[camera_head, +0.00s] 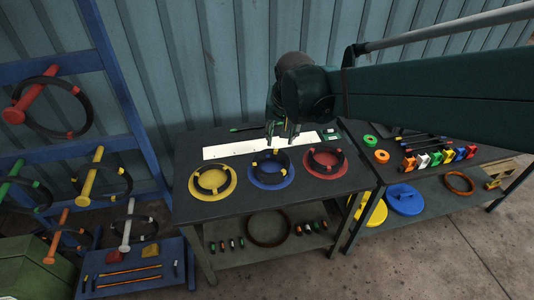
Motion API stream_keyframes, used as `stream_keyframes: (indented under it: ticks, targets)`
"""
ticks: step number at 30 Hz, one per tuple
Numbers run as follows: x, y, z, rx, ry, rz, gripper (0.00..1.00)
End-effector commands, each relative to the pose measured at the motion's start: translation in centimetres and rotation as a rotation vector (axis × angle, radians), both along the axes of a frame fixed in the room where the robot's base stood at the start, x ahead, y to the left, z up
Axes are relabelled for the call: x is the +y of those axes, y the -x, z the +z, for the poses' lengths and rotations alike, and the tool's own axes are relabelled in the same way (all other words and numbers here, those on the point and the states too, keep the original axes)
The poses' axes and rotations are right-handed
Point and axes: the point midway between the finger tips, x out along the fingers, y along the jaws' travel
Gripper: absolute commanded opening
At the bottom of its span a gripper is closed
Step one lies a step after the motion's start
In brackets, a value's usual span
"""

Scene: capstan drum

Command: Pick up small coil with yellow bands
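A small black coil with yellow bands (257,174) lies on the blue disc (254,183) in the middle of the dark table. Another small black coil (199,186) lies on the yellow disc (194,190) to its left; its bands also look yellow, but they are hard to tell from the disc. A third coil (309,163) lies on the red disc (322,175) at right. My gripper (281,142) points down just behind and above the coil on the blue disc. Its fingers look apart, with nothing seen between them.
A white strip (228,150) lies behind the discs. A blue rack (62,66) at left carries coils on coloured pegs. A second table (466,158) at right holds coloured clamps and rings. The table's front edge is clear.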

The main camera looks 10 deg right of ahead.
Motion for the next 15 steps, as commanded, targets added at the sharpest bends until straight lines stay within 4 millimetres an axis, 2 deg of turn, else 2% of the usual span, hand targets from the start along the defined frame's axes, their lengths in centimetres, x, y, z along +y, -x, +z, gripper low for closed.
stream_keyframes:
  ticks: [3, 15]
  targets:
    - [0.3, -1.9, -0.7, 0.018, -0.007, -0.027, 0.32]
    - [1.4, -7.6, -3.9, 0.078, -0.025, -0.125, 0.32]
